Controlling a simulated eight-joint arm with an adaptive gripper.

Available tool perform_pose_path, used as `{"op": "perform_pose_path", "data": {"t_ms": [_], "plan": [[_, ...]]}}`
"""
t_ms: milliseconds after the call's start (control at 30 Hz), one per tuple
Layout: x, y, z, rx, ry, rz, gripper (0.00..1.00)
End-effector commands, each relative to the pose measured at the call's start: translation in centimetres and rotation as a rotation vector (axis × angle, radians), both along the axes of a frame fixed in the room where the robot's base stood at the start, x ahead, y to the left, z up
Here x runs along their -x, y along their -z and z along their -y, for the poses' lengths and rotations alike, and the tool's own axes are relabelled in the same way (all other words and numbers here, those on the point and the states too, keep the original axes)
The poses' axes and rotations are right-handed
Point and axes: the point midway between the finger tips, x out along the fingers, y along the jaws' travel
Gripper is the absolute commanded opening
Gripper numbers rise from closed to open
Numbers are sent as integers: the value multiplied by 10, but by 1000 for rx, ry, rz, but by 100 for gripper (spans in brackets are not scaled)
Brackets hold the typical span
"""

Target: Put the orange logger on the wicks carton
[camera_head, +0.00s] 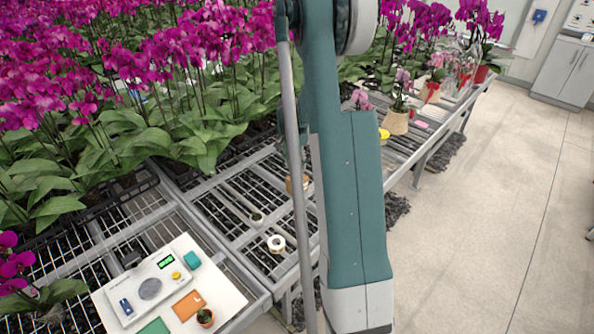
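A flat orange item (188,305) lies on a white board (222,283) at the lower left; it may be the orange logger, but I cannot tell for sure. No carton can be read as the wicks carton. A small tan thing (290,186) on the bench is partly hidden behind my arm, and its kind is unclear. My arm crosses the middle of the view from top to bottom. My gripper is out of view.
The board also bears a scale with a green display (166,262), a teal block (192,259) and a small potted plant (205,319). A white roll (276,243) sits on the slatted bench. Dense orchids (120,80) stand behind. The floor (480,210) at right is clear.

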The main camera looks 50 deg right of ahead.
Motion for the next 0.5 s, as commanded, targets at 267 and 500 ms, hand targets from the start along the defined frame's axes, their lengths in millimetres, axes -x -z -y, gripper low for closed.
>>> {"op": "perform_pose_path", "data": {"t_ms": [267,500], "plan": [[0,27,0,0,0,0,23],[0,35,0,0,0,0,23]]}}
